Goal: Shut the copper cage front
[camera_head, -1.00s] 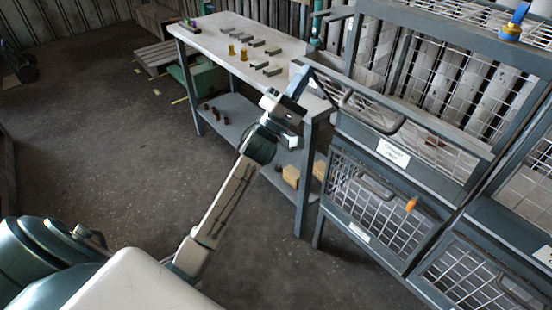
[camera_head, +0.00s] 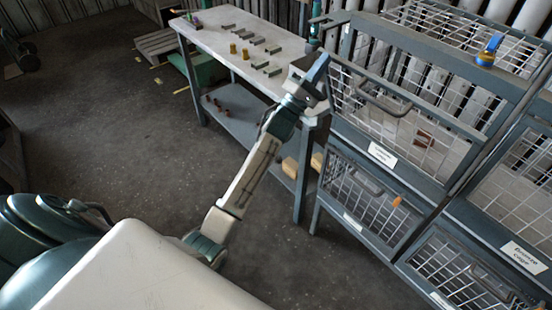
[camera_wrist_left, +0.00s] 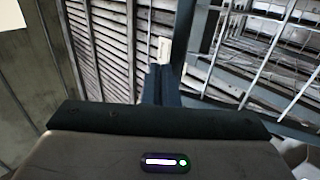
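The copper cage front (camera_head: 420,122) is a grey-framed wire mesh panel with a bar handle (camera_head: 384,103), on the upper left cage of the rack. A white label (camera_head: 382,153), too small to read surely, sits below it. The panel now stands steeply; I cannot tell whether it is fully closed. My left gripper (camera_head: 318,70) is at the panel's upper left corner, close to or touching it. Its dark fingers (camera_wrist_left: 162,85) look shut together in the left wrist view, with nothing seen between them. My right gripper is not in view.
A workbench (camera_head: 212,30) with small blocks and yellow pieces stands left of the rack, close behind my left arm. A lower cage (camera_head: 365,200) has an orange tag. A blue and yellow object (camera_head: 488,50) sits on the rack top.

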